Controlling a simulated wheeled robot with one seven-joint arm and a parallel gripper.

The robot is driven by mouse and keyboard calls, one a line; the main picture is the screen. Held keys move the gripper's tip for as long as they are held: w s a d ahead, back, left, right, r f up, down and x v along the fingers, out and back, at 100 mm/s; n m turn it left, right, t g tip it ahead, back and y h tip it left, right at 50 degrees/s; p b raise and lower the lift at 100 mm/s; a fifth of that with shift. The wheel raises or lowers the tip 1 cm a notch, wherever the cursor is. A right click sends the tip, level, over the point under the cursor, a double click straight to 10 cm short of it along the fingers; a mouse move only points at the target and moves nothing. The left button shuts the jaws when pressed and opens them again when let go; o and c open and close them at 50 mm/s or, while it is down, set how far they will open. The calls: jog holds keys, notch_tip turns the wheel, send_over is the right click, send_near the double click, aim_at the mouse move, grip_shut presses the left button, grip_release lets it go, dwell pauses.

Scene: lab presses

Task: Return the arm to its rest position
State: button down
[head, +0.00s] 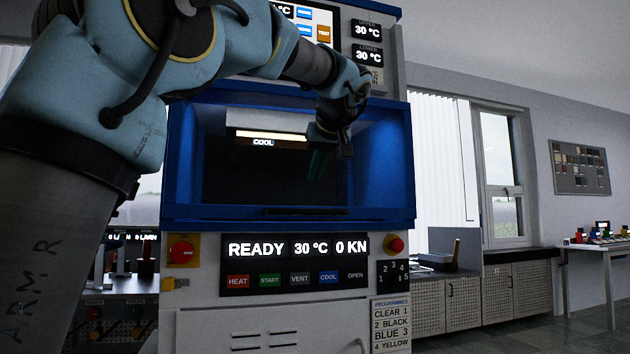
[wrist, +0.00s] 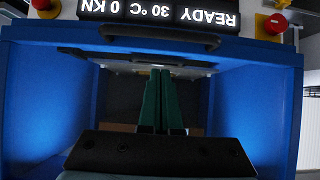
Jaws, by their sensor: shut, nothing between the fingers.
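My arm (head: 130,90) reaches in from the left across the front of the press and bends down on the right of it. My gripper (head: 316,175) hangs in front of the open press chamber, right of its middle; I cannot tell how far inside it is. In the wrist view, the green fingers of my gripper (wrist: 158,75) lie together, shut and empty. The blue press frame (head: 190,215) surrounds a dark chamber with a lit strip and a small "COOL" label. The press display (head: 297,248) reads READY, 30 °C, 0 KN; in the wrist view it appears upside down.
Blue chamber walls flank my gripper on both sides in the wrist view. A red button (head: 395,244) and a red-and-yellow switch (head: 182,252) sit beside the display. Low cabinets (head: 485,295) and a table with colored items (head: 605,246) stand at the right.

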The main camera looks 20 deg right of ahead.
jog(key=v, duration=0.6)
jog(key=shift+s, duration=0.15)
jog(key=w+a+f+m+g+y, duration=0.15)
jog(key=a+f, duration=0.35)
jog(key=f, duration=0.5)
jog(key=w+a+f+g, duration=0.25)
jog(key=a+f, duration=0.25)
jog(key=f, duration=0.4)
jog(key=w+a+f+m+g, duration=0.1)
jog(key=w+a+f, duration=0.3)
jog(key=f, duration=0.6)
jog(key=s+a+f+n+g, duration=0.1)
jog(key=s+a+f+g, duration=0.1)
jog(key=s+a+f, duration=0.75)
jog(key=s+a+f+n+g, duration=0.25)
jog(key=s+a+f, duration=0.35)
jog(key=a+f, duration=0.6)
notch_tip(320, 180, up, 18)
jog(key=p, duration=1.9)
jog(key=shift+d+m, duration=0.3)
jog(key=shift+m, duration=0.1)
